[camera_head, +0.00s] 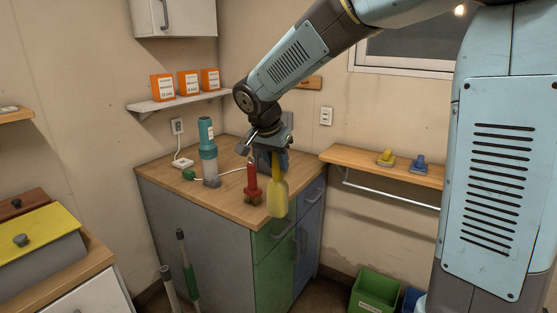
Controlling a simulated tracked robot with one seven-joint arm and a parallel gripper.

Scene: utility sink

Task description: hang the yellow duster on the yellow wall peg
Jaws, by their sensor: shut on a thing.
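My gripper (273,149) is shut on the handle of the yellow duster (278,197). The duster hangs head down, in front of the counter's front edge as seen from here. A wooden strip (310,83) is on the back wall, partly hidden behind my arm. I cannot make out a yellow peg on it; my arm may cover it.
A red brush-like thing (253,187) and a teal-grey bottle (209,155) stand on the counter (165,176), close to my gripper. A dark blue thing behind the gripper is partly hidden. A shelf (350,161) at right bears small yellow (386,158) and blue (419,164) things.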

